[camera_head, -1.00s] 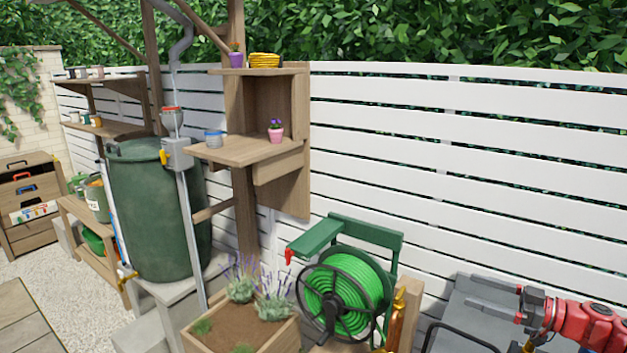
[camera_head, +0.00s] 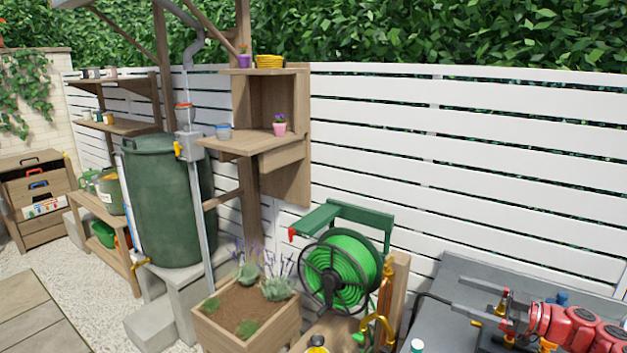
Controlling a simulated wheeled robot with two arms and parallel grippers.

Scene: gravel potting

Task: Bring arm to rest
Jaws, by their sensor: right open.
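My right gripper (camera_head: 478,302) is at the lower right of the head view, on a red arm that comes in from the right edge. Its two grey fingers point left and stand apart, with nothing between them. It is over or in front of a dark grey surface (camera_head: 456,270); I cannot tell how high above it. My left arm and gripper do not show.
A green hose reel (camera_head: 342,272) stands left of my right gripper, with a brass tap (camera_head: 378,328) near it. A wooden planter (camera_head: 248,329) with lavender is further left. A green rain barrel (camera_head: 170,205) stands behind it. A white slatted fence (camera_head: 450,160) closes the back.

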